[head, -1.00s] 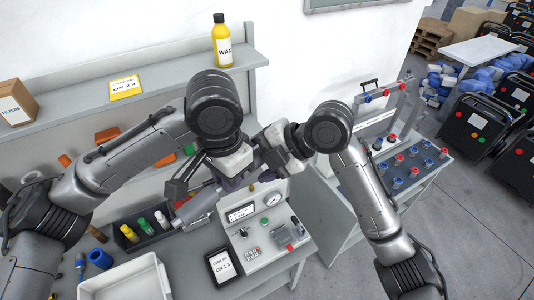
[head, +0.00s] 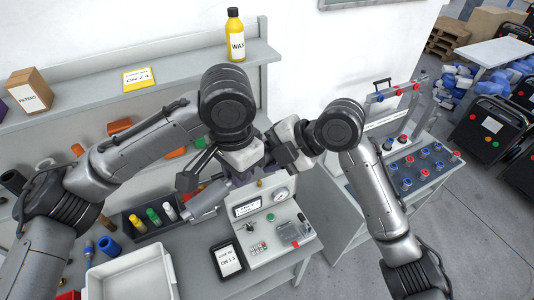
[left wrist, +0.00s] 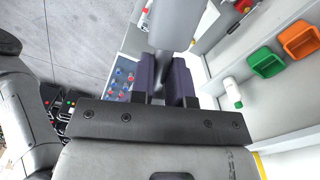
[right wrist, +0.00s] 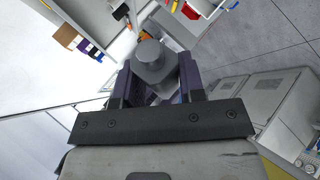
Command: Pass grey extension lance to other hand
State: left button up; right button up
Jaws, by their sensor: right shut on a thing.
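The grey extension lance (head: 207,197) shows in the head view as a thick grey cylinder slanting down and left from the two grippers. My right gripper (right wrist: 154,75) is shut on the lance, whose round grey end (right wrist: 151,55) stands between its purple fingers in the right wrist view. My left gripper (left wrist: 165,70) is at the lance too. Its purple fingers stand a small gap apart, with the thick grey part (left wrist: 174,22) just beyond the tips. Whether they press on the lance cannot be told. In the head view the arms hide most of both grippers' fingers.
Below the grippers are a grey test unit with a gauge (head: 265,222), a black tray of bottles (head: 150,222) and a white bin (head: 128,272). A shelf (head: 180,82) with a yellow wax bottle (head: 235,36) is behind. A grey side bench (head: 415,170) stands right.

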pick_arm(q)
jog(key=o, duration=0.5)
